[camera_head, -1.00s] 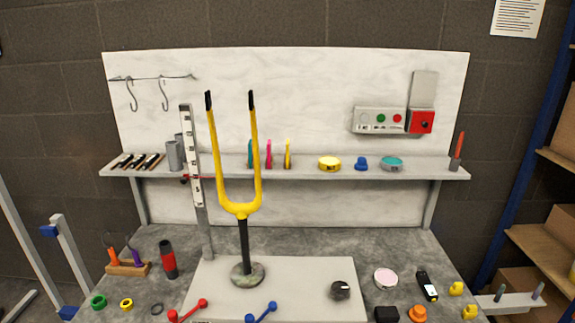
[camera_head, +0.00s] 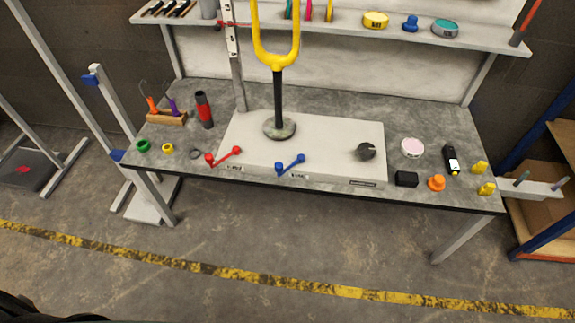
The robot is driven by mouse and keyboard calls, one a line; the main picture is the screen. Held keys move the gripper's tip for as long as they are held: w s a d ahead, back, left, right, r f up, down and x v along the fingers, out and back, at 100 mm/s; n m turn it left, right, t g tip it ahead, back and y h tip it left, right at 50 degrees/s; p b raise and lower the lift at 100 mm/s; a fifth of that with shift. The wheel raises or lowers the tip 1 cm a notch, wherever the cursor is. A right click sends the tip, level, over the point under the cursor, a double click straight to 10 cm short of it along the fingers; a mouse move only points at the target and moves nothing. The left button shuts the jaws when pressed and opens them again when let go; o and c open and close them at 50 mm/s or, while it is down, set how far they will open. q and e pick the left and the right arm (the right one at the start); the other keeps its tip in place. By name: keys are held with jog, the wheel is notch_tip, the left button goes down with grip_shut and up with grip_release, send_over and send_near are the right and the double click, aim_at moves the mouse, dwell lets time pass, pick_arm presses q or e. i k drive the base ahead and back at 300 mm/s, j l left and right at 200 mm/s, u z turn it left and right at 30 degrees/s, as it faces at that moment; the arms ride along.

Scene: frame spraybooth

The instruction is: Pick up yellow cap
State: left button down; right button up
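Two small yellow pieces that look like caps or plugs stand at the right end of the grey bench (camera_head: 330,195): one farther back (camera_head: 480,167) and one nearer the front edge (camera_head: 487,189). A small yellow ring-shaped piece (camera_head: 168,149) lies at the left end, beside a green one (camera_head: 143,146). A round yellow tin or roll (camera_head: 375,20) sits on the shelf above. I cannot tell for certain which of these is the yellow cap. Neither of my grippers shows in the head view.
A yellow fork (camera_head: 277,60) stands on the light plate at mid-bench. Red (camera_head: 222,156) and blue (camera_head: 290,164) levers lie near the front. An orange knob (camera_head: 436,183), black block (camera_head: 406,179) and black device (camera_head: 450,160) neighbour the right yellow pieces. The floor in front is clear.

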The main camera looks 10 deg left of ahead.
aim_at(486, 190)
jog(key=z, duration=1.3)
jog(key=u, duration=1.65)
jog(key=z, duration=1.6)
jog(key=i+l+u, duration=0.15)
jog(key=u, duration=0.3)
jog(key=i+l+u, duration=0.25)
jog(key=u, duration=0.2)
